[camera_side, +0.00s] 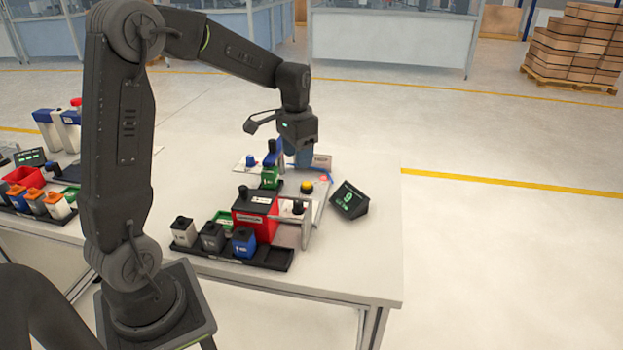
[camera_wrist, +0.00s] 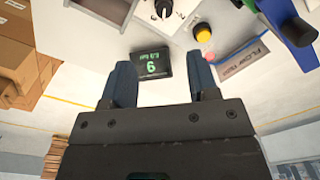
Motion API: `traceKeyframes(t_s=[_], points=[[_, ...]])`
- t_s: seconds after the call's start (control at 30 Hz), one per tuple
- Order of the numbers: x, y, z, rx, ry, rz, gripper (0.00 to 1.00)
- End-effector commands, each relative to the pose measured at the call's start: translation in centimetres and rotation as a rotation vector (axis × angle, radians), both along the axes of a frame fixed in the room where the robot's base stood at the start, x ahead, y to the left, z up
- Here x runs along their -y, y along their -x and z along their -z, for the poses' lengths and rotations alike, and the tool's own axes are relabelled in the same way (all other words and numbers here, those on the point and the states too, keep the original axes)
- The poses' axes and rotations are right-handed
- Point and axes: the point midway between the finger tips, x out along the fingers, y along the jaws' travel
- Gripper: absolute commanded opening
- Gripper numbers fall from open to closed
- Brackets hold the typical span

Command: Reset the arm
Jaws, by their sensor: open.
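My gripper (camera_side: 299,158) hangs over the back part of the white table (camera_side: 372,265), its fingers pointing down. In the wrist view my gripper (camera_wrist: 164,84) shows two blue fingers well apart with nothing between them. A small black display (camera_side: 349,200) with a green figure stands on the table to the right; it also shows in the wrist view (camera_wrist: 152,64), beyond the fingertips. A yellow button (camera_side: 307,186) sits close below my gripper in the side view.
A red block (camera_side: 255,213), a green block (camera_side: 270,177) and a black tray (camera_side: 270,256) with grey and blue blocks (camera_side: 243,242) stand in front of my gripper. A second station with a red bin (camera_side: 24,177) is at left. The table's right front is clear.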

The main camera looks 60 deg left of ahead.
Motion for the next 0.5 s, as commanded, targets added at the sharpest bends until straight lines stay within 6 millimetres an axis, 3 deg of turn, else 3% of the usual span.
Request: traceKeyframes(t_s=[0.17,0.3,0.5], points=[[4.6,2.6,-3.7,0.092,-0.032,0.005,0.54],[9.1,6.3,-6.3,0.193,-0.047,0.003,0.54],[13.9,12.3,-7.8,0.335,-0.037,-0.003,0.54]])
